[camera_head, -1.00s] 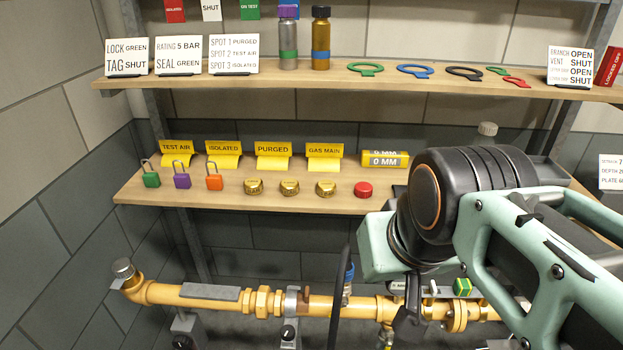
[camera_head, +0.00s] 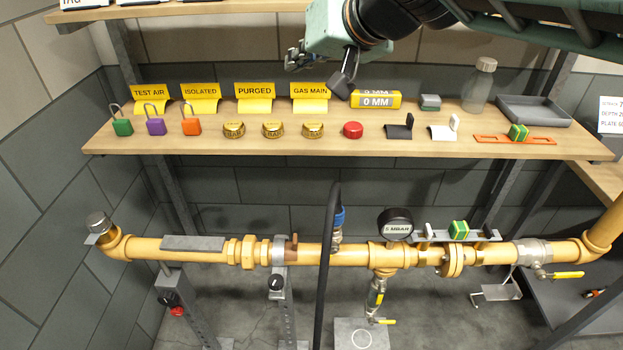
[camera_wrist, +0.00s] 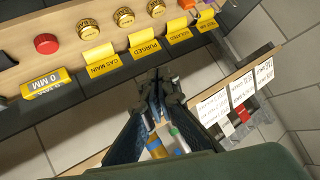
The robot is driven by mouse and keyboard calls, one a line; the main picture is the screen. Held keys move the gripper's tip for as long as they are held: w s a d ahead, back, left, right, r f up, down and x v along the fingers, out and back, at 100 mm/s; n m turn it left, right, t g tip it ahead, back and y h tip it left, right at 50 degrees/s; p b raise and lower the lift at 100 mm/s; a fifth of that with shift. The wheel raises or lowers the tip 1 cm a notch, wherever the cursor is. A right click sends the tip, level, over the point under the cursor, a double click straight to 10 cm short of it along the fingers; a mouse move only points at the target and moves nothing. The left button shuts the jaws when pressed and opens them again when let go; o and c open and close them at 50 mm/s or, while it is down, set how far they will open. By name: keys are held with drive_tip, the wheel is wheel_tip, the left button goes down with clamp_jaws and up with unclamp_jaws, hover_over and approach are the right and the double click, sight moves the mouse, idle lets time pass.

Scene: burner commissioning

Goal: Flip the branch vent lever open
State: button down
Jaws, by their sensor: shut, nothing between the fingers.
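The yellow gas pipe (camera_head: 215,253) runs across the lower part of the head view. A short branch (camera_head: 376,292) hangs down from it under a round pressure gauge (camera_head: 396,223). A small yellow lever (camera_head: 383,321) sticks out to the right at the branch's lower end, above a grey plate. I take it for the branch vent lever. My gripper (camera_wrist: 160,84) is shut and empty. In the head view it is at the top, in front of the shelf and well above the pipe. The wrist view does not show the lever.
A second yellow lever (camera_head: 567,275) sits at the pipe's right end. The wooden shelf (camera_head: 350,150) carries padlocks, yellow tags, caps and a bottle (camera_head: 480,86) above the pipe. A black upright hose (camera_head: 326,270) passes in front of the pipe, left of the branch.

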drive_tip(key=w+a+f+n+y+b, duration=0.15)
drive_tip(key=w+a, duration=0.25)
drive_tip(key=a, duration=0.4)
drive_tip(key=w+a+f+n+b, duration=0.1)
drive_tip(key=w+a+n, duration=0.3)
drive_tip(key=a, duration=0.5)
drive_tip(key=n+g+h+p, duration=0.2)
drive_tip(key=n+g+h, duration=0.8)
drive_tip(key=h, duration=0.2)
approach(319, 262)
drive_tip(key=shift+m, duration=0.25)
drive_tip(key=f, duration=0.2)
drive_tip(key=a+f, duration=0.1)
drive_tip(key=f, duration=0.1)
drive_tip(key=shift+s+a, duration=0.1)
drive_tip(key=shift+s, duration=0.1)
drive_tip(key=shift+d+f, duration=0.2)
drive_tip(key=shift+d, duration=0.4)
drive_tip(key=shift+d+f, duration=0.2)
drive_tip(key=shift+d, duration=0.35)
drive_tip(key=shift+d+f, duration=0.25)
drive_tip(key=shift+d, duration=0.25)
